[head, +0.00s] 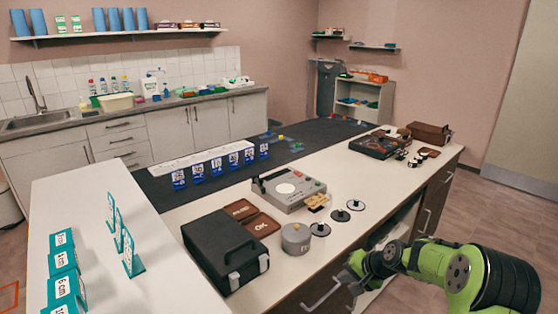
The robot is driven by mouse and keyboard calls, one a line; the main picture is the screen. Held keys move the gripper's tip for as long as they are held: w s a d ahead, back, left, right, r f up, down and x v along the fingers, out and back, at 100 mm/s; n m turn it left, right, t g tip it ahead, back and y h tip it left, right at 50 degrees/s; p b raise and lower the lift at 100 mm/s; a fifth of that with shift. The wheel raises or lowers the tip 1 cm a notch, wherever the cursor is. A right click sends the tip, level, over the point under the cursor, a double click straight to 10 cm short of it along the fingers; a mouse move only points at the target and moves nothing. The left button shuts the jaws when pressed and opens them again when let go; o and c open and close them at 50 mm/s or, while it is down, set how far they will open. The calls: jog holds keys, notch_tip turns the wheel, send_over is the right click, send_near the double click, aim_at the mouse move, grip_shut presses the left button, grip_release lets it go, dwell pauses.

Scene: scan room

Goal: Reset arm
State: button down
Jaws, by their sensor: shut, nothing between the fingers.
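My green and black arm (455,265) reaches in from the lower right in the head view. My gripper (348,280) is at its left end, low in front of the counter's drawers, below the counter top. It is shut and holds nothing. It looks apart from the things on the counter. Its fingertips are small and dark against the drawer front.
The white counter (375,215) bears a black case (225,248), brown trays, a grey device (288,190), a grey cylinder (295,238) and several black discs. Drawer handles (322,292) stick out near my gripper. Floor at the right (500,210) is clear.

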jog(key=s+a+r+n+g+h+p, duration=0.1)
jog(key=s+a+r+n+h+p, duration=0.15)
jog(key=s+r, duration=0.65)
jog(key=s+a+r+n+h+p, duration=0.1)
jog(key=s+a+r+n, duration=0.25)
jog(key=s+r, duration=0.5)
jog(key=s+r+p, duration=0.1)
jog(key=s+r, duration=0.1)
jog(key=s, duration=0.4)
jog(key=s+r+n+h+p, duration=0.1)
jog(key=s+r, duration=0.2)
jog(key=s, duration=0.2)
jog(key=s+r+p, duration=0.1)
jog(key=s+r, duration=0.1)
jog(key=s, duration=0.4)
jog(key=shift+s+a+r+t, duration=0.2)
jog(key=shift+s+r+t, duration=0.1)
jog(key=shift+r+t, duration=0.1)
